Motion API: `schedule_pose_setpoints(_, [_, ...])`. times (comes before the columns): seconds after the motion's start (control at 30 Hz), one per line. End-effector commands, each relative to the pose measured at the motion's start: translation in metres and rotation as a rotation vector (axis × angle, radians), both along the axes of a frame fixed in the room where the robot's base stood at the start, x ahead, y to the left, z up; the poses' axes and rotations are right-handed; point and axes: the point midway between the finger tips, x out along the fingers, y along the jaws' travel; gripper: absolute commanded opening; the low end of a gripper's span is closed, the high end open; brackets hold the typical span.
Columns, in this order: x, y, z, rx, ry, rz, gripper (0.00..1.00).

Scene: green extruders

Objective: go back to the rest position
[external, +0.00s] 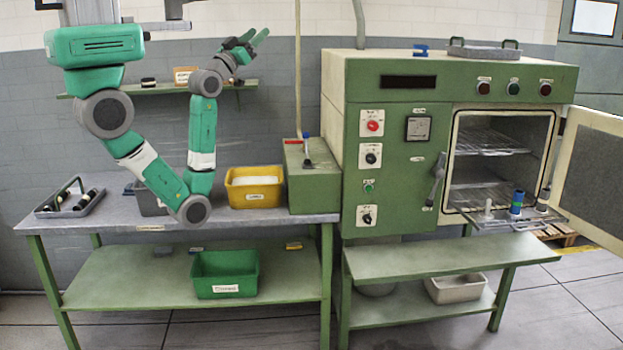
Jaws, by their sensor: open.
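My gripper (246,45) is raised in front of the back wall, above the left bench, with its fingers apart and nothing visible between them. My arm hangs from the rail at the upper left, bends down close over the bench, then rises again to the gripper. The gripper is near the right part of the wall shelf (160,89); the picture does not show how far it is from the shelf.
The left bench (110,208) bears a grey tray (70,199) with dark rollers and a yellow bin (254,187). The green oven (390,150) stands right, door (590,165) open, with a blue-banded cylinder (517,202) on its pulled-out rack. A green bin (225,274) sits on the lower shelf.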

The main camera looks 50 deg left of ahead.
Motion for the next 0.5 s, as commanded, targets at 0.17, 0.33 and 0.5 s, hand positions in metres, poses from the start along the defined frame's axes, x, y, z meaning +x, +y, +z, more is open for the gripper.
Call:
schedule_pose_setpoints(0.17, [0.001,0.000,0.009,0.001,0.002,0.001,0.47])
schedule_pose_setpoints(0.33, [0.001,0.001,0.066,0.004,0.003,0.005,0.47])
schedule_pose_setpoints(0.5, [0.001,0.002,0.157,0.008,0.004,0.011,0.47])
